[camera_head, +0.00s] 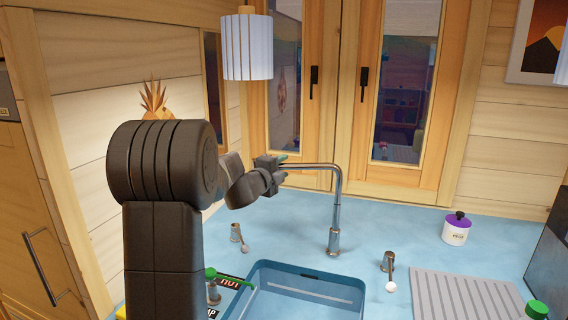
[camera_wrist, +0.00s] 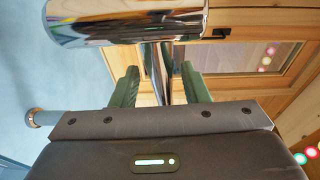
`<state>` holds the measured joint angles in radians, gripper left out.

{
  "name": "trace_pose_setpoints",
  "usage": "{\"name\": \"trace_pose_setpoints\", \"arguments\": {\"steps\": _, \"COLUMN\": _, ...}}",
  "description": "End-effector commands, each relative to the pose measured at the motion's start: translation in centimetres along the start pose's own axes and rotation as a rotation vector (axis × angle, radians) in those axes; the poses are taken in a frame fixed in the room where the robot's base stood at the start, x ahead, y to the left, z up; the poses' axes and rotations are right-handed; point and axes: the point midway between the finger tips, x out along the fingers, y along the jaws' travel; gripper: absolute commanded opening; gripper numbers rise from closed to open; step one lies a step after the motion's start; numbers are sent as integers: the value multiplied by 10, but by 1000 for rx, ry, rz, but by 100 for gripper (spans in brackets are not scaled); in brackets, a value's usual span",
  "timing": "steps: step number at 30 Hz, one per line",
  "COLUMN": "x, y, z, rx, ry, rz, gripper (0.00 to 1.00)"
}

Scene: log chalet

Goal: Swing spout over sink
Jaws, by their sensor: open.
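The chrome faucet spout (camera_head: 318,166) rises from a post behind the sink (camera_head: 358,297) and bends to run left in the head view. The spout's free end is by my gripper (camera_head: 277,161). In the wrist view, a thick chrome part of the faucet (camera_wrist: 125,22) crosses the top and a thinner chrome tube (camera_wrist: 161,75) runs between my two green fingertips (camera_wrist: 160,85). The fingers stand apart on either side of the tube; I cannot tell whether either touches it. The sink is blue and lies in front of the post.
Small metal tap handles stand left (camera_head: 236,233) and right (camera_head: 388,263) of the faucet. A white jar with a purple lid (camera_head: 457,229) and a ridged drainboard (camera_head: 465,298) are at right. A white lamp (camera_head: 248,47) hangs above. Windows are behind.

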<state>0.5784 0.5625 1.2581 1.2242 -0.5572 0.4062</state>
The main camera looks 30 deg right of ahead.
Motion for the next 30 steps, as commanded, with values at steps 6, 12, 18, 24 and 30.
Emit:
{"name": "trace_pose_setpoints", "arguments": {"steps": 6, "x": 18, "y": 0, "z": 0, "rx": 0, "ry": 1, "rz": 0, "gripper": 41}}
{"name": "trace_pose_setpoints", "arguments": {"steps": 12, "x": 21, "y": 0, "z": 0, "rx": 0, "ry": 0, "rz": 0, "gripper": 41}}
{"name": "trace_pose_setpoints", "arguments": {"steps": 18, "x": 21, "y": 0, "z": 0, "rx": 0, "ry": 0, "rz": 0, "gripper": 28}}
{"name": "trace_pose_setpoints", "arguments": {"steps": 24, "x": 21, "y": 0, "z": 0, "rx": 0, "ry": 0, "rz": 0, "gripper": 0}}
{"name": "trace_pose_setpoints", "arguments": {"steps": 30, "x": 20, "y": 1, "z": 0, "rx": 0, "ry": -4, "rz": 0, "gripper": 0}}
